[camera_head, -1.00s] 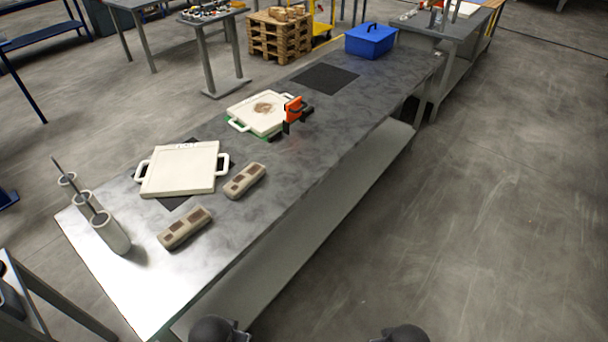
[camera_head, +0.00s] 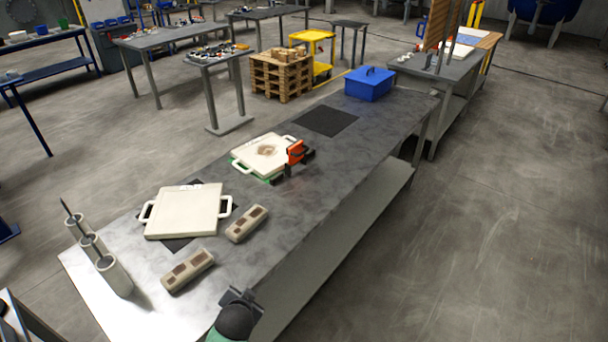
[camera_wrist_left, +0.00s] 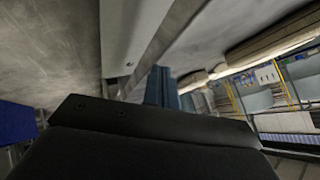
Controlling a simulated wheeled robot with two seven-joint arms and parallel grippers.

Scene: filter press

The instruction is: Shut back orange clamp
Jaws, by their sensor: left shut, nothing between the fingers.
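An orange clamp lever (camera_head: 296,152) with black parts stands up at the right side of the far cream filter plate (camera_head: 250,153). This plate has handles, a brown patch on top and some green beneath it. Only this one orange clamp is visible; whether it is latched I cannot tell. My left gripper (camera_head: 240,294) is at the table's near edge, well short of the clamp, shut and empty. Its fingers (camera_wrist_left: 161,86) also show in the left wrist view, where the clamp is not seen. My right gripper is out of view.
A near cream plate (camera_head: 185,211), two beige-brown blocks (camera_head: 188,270) and several grey cylinders (camera_head: 114,276) sit on the long metal table (camera_head: 330,165). A blue box (camera_head: 370,83) stands at the far end. The table's right strip is mostly clear.

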